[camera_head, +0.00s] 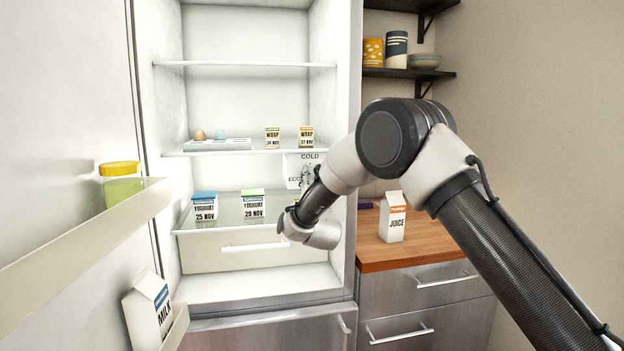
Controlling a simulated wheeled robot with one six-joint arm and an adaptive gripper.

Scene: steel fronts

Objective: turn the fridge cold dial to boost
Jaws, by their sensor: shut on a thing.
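The cold dial's white panel (291,167) is on the right inner side of the open fridge, below the middle shelf. It reads COLD at the top, and part of ECO shows at its left. My gripper (307,176) is at the panel, shut on the dial. My wrist and forearm cover the right part of the panel. The dial's knob, its pointer and any boost mark cannot be made out.
Wrap cartons (306,137) stand on the shelf above. The open fridge door (65,120) holds a jar and milk at left. A juice carton (392,217) stands on the wooden counter (430,248).

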